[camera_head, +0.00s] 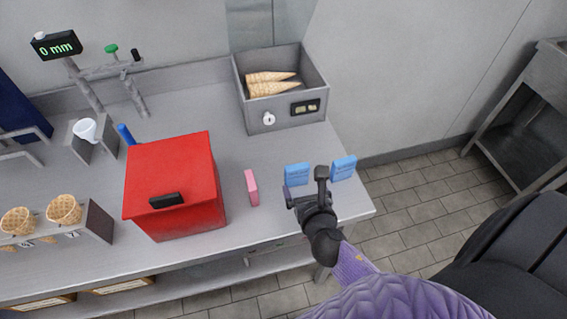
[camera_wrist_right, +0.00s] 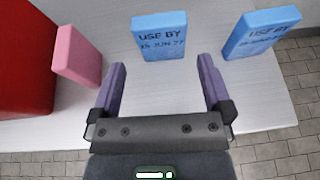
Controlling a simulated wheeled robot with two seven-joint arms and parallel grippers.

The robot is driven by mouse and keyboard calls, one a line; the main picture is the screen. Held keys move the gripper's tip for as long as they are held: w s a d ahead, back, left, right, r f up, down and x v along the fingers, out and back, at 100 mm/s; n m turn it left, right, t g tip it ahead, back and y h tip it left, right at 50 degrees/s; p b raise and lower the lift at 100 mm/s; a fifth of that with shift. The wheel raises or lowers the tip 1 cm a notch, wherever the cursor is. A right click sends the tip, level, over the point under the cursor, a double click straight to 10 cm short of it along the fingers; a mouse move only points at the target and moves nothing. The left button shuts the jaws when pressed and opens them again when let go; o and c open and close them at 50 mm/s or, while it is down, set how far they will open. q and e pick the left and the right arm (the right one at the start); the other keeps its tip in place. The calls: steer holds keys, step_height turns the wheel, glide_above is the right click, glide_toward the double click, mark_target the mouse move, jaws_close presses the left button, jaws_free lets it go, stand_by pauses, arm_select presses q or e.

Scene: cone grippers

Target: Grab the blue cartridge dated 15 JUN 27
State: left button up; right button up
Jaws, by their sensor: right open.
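Two blue cartridges stand on the metal counter (camera_head: 240,225) near its right end. The left blue cartridge (camera_head: 297,174) reads "USE BY 15 JUN 27" in the right wrist view (camera_wrist_right: 160,36). The right blue cartridge (camera_head: 343,168) also carries a "USE BY" print in the right wrist view (camera_wrist_right: 262,32), but its date is too blurred to read. My right gripper (camera_head: 306,186) is open and empty. Its fingers (camera_wrist_right: 161,68) point toward the left blue cartridge, which lies just beyond the tips, between their lines. My left gripper is not in view.
A pink cartridge (camera_head: 251,187) stands left of the blue ones, beside a red box (camera_head: 172,180). A grey bin with cones (camera_head: 280,117) is behind. Waffle cones in a holder (camera_head: 96,225) are at the left. The counter's right edge is close to the right blue cartridge.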

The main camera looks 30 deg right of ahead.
mark_target(295, 166)
steer(key=b+x, duration=0.1)
steer(key=x, duration=0.3)
steer(key=b+x, duration=0.1)
steer(key=x, duration=0.4)
steer(key=shift+w+r+b, duration=0.2)
steer(key=shift+b, duration=0.1)
steer(key=shift+c, duration=0.3)
steer(key=c, duration=0.9)
